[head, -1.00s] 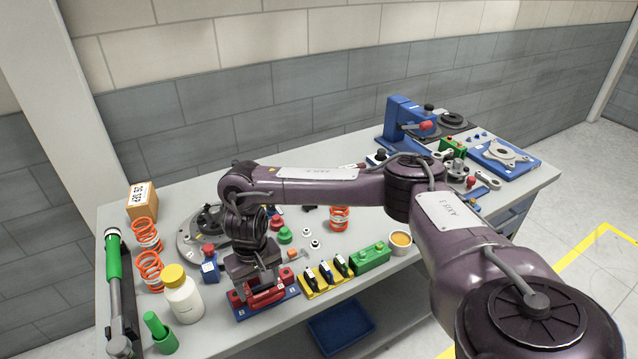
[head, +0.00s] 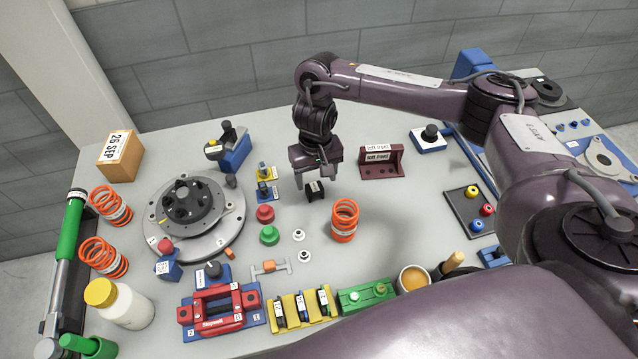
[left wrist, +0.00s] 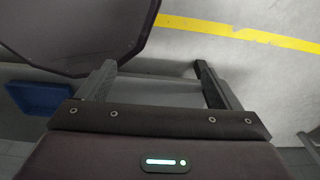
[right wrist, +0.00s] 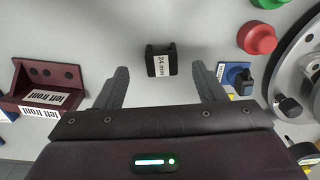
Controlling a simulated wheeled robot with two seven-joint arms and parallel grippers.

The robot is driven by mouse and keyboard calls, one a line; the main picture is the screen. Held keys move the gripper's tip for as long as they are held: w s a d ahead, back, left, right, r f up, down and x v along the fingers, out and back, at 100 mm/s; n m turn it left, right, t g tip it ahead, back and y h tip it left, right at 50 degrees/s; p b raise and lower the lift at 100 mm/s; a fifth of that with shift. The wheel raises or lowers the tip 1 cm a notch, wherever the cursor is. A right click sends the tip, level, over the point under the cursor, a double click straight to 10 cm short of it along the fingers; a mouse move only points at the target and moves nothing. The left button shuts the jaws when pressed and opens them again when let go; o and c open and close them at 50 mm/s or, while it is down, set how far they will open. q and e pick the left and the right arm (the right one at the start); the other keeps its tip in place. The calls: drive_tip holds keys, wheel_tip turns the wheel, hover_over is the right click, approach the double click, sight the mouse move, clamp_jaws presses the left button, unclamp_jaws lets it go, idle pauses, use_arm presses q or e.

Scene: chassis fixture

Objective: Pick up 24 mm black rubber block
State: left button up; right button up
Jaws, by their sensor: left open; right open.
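The black rubber block (head: 315,190) lies on the grey table, and its white label reads "24 mm" in the right wrist view (right wrist: 161,61). My right gripper (head: 316,186) is open and points down just above the block. In the right wrist view the block sits between the lines of the two open fingers (right wrist: 162,80), a little beyond their tips, with nothing held. My left gripper (left wrist: 152,75) is open and empty, with floor beyond its fingers; it does not show in the head view.
A maroon bracket labelled "left front" (head: 382,162) stands right of the block. An orange spring (head: 345,220) stands close in front. Red (head: 265,214) and green (head: 269,235) knobs and a round grey fixture (head: 222,240) lie to the left. Bare table lies behind the block.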

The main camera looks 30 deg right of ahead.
sight(315, 186)
drive_tip(key=f, duration=0.2)
drive_tip(key=f+b, duration=0.1)
drive_tip(key=f, duration=0.1)
drive_tip(key=shift+w+a, duration=0.15)
drive_tip(key=shift+w, duration=0.25)
drive_tip(key=shift+f, duration=0.8)
drive_tip(key=c, duration=1.1)
use_arm(q)
drive_tip(key=shift+w+d+f, duration=0.5)
drive_tip(key=shift+f, duration=0.15)
use_arm(e)
drive_tip(key=shift+r, duration=0.15)
